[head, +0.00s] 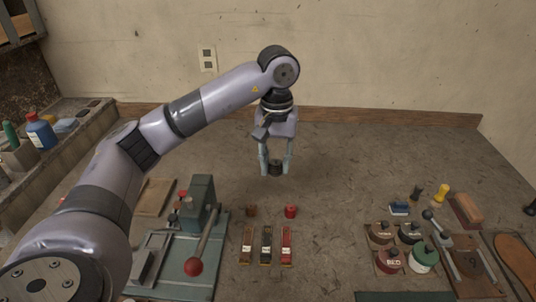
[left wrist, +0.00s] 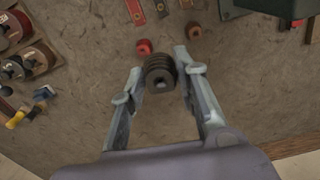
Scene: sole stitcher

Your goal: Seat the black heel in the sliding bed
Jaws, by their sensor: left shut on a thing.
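The black heel (head: 275,167) is a short dark cylinder. My left gripper (head: 275,173) is shut on it, with a finger on either side, and holds it over the bare table behind the other heels. In the left wrist view the heel (left wrist: 160,72) looks ribbed, with a hole in its end, between the fingertips (left wrist: 160,85). A green stitching machine (head: 202,190) with a red-knobbed lever stands at front left. The grey tray-like part (head: 155,241) on its left looks like the sliding bed; I cannot make out its details. My right gripper is not in view.
A brown heel (head: 251,211) and a red heel (head: 291,212) stand behind several coloured strips (head: 266,246). Several thread spools (head: 389,261) and tools sit at right. Bottles (head: 40,131) stand on the left shelf. The table's middle right is clear.

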